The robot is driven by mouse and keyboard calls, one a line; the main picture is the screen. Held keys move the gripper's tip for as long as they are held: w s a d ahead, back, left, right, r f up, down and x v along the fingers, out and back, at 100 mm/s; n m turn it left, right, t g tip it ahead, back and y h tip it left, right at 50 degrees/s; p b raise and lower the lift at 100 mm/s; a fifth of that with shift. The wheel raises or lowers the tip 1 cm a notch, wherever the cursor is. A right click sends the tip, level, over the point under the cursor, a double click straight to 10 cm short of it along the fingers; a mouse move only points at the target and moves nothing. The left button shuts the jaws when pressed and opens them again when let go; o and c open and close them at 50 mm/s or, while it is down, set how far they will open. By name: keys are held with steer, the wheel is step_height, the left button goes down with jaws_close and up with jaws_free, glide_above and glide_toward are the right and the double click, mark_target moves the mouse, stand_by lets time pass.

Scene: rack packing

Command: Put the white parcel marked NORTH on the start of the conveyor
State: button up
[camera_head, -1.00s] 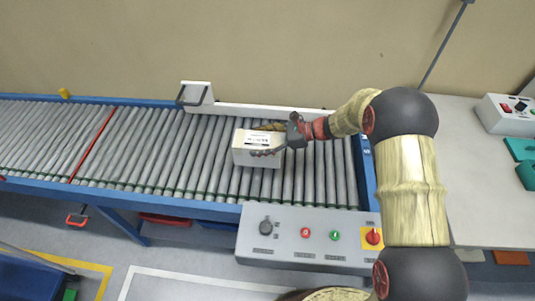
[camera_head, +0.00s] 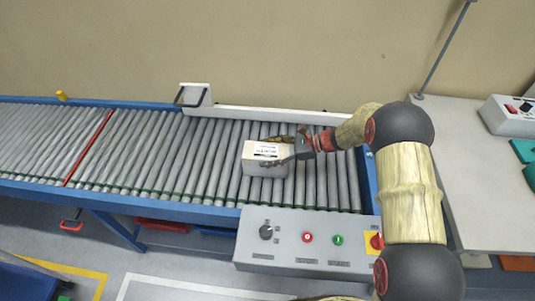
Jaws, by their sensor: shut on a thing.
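The white parcel (camera_head: 265,167) is a small box with a printed label on its top; the print is too small to read. It is at the right-hand end section of the roller conveyor (camera_head: 215,165), over the rollers, and I cannot tell whether its underside touches them. My gripper (camera_head: 284,149) reaches in from the right and is shut on the parcel, with its dark fingers across the parcel's right part. The parcel looks about level.
A grey control box (camera_head: 308,241) with buttons stands at the conveyor's front edge. A white guide rail (camera_head: 265,113) runs along the back. A red line (camera_head: 90,148) crosses the rollers at left. The rollers left of the parcel are clear. A pale table (camera_head: 465,170) stands at right.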

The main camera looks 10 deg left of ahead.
steer(key=shift+f, duration=0.1)
steer(key=o, duration=1.7)
steer(key=shift+c, duration=0.2)
steer(key=shift+o, duration=0.2)
steer(key=shift+d+r, duration=0.1)
steer(key=shift+r, duration=0.1)
steer(key=s+p+v, duration=0.1)
steer(key=p+v, duration=0.3)
steer(key=v, duration=0.7)
steer(key=shift+w+d, duration=0.4)
steer(key=shift+w, duration=0.1)
steer(key=shift+r, duration=0.2)
